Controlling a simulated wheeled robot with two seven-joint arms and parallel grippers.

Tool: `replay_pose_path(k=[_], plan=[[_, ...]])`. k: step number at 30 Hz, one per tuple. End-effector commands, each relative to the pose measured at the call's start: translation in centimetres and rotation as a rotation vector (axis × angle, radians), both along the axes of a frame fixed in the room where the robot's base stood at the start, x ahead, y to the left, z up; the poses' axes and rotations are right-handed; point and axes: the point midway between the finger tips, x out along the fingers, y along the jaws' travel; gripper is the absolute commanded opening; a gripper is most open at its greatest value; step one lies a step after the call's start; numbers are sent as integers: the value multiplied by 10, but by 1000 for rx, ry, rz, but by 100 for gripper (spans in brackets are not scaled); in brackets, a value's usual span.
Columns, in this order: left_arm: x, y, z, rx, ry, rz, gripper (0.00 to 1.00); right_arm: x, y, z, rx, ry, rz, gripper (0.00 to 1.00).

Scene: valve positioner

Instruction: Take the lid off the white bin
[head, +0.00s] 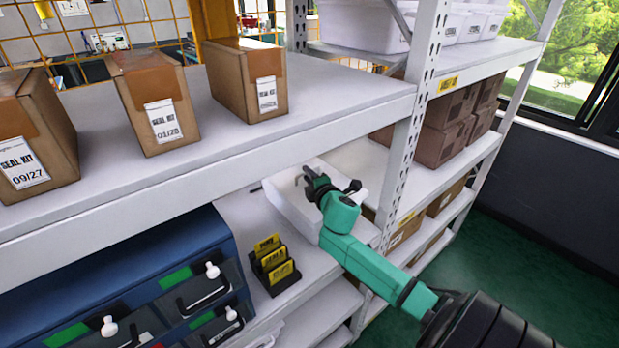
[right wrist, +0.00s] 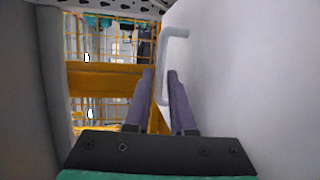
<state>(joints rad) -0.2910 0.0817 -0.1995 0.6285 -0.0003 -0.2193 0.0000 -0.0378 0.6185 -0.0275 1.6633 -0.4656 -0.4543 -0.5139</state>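The white bin (head: 298,214) stands on the lower shelf, under the upper shelf's edge, with its pale lid (head: 287,184) on top. My right gripper (head: 312,178) is over the lid in the head view. In the right wrist view its two dark fingers (right wrist: 159,78) are apart. A white bar handle (right wrist: 166,55) on a white surface (right wrist: 245,75) shows at the fingertips, its near part between the fingers. A gap shows on the left finger's side, and I cannot tell whether the right finger touches the handle. My left gripper is not in view.
A shelf upright (head: 408,130) stands just right of the bin. The upper shelf (head: 215,140) carries several seal kit boxes (head: 150,100). Yellow label cards (head: 272,262) and a blue drawer cabinet (head: 130,270) are to the left on the lower shelf.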

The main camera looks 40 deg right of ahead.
Motion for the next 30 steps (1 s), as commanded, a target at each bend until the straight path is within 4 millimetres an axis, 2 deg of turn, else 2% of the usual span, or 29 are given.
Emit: replay_pose_path(k=[3, 9, 11, 12, 22, 26, 30], plan=[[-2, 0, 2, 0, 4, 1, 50, 13, -4, -2, 1, 0, 0, 22], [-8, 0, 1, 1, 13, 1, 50, 14, -5, -4, 0, 1, 0, 22], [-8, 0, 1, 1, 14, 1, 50, 14, -5, -4, 0, 1, 0, 3], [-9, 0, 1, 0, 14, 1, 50, 14, -5, -4, 0, 1, 0, 0], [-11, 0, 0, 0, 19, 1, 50, 14, -5, -3, 0, 1, 0, 0], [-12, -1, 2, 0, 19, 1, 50, 14, -5, 8, -2, -2, 0, 0], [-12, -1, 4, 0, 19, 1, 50, 14, -5, 35, -6, -4, 1, 0]])
